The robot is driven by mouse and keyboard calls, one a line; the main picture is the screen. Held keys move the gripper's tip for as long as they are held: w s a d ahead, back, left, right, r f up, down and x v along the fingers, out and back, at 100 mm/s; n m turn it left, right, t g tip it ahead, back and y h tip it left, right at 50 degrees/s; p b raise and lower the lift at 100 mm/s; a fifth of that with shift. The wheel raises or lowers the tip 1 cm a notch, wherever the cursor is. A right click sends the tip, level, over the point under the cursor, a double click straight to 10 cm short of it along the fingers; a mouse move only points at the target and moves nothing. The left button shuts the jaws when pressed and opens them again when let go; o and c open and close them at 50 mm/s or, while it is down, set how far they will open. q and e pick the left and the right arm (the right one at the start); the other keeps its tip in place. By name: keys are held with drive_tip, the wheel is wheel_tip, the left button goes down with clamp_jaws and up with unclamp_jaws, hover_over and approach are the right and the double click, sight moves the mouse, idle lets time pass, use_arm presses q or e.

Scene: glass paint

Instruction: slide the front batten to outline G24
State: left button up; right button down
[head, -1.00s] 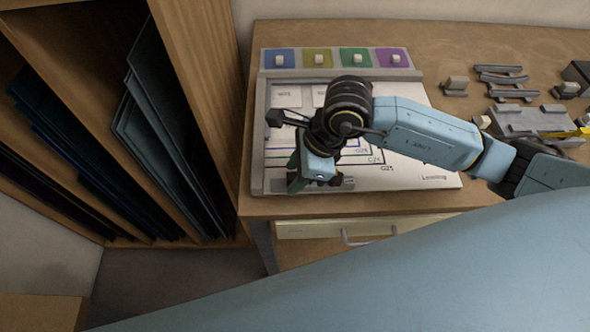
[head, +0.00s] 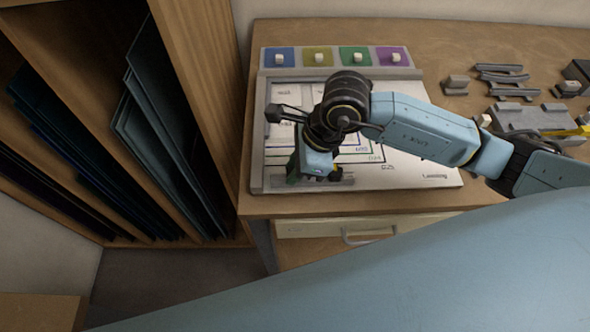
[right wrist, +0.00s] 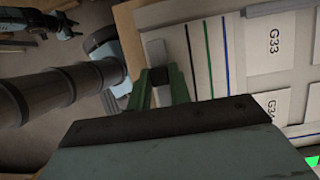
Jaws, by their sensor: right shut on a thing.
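My right gripper (head: 308,178) is low over the front left of the white board (head: 420,172), its green fingers pointing down. It is shut on the front batten (head: 343,184), a short grey bar near the board's front edge. In the right wrist view, the green fingers (right wrist: 160,90) have a grey end of the batten (right wrist: 156,48) just beyond them. Blue, green and black outline lines run across the board. The G24 label is partly legible behind the wrist, with G25 lower right. The gripper hides the batten's left part and its exact contact.
Coloured pads with pale knobs, including a blue pad (head: 280,58), line the board's back edge. Grey parts (head: 505,80) and a grey block fixture (head: 528,120) sit on the bench at right. A wooden rack (head: 190,90) with glass sheets stands at left.

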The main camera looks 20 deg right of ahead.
drive_tip(key=w+b, duration=0.1)
drive_tip(key=w, duration=0.1)
drive_tip(key=w+d+b, duration=0.1)
drive_tip(key=w, duration=0.2)
drive_tip(key=shift+d+f, duration=0.15)
drive_tip(key=shift+d, duration=0.05)
drive_tip(key=shift+w+d+b, duration=0.1)
drive_tip(key=shift+w+b, duration=0.2)
drive_tip(key=shift+b, duration=0.1)
drive_tip(key=shift+r, duration=0.2)
drive_tip(key=c, duration=1.3)
unclamp_jaws()
drive_tip(key=shift+r, duration=0.1)
drive_tip(key=v, duration=1.3)
drive_tip(key=shift+s+d, duration=0.1)
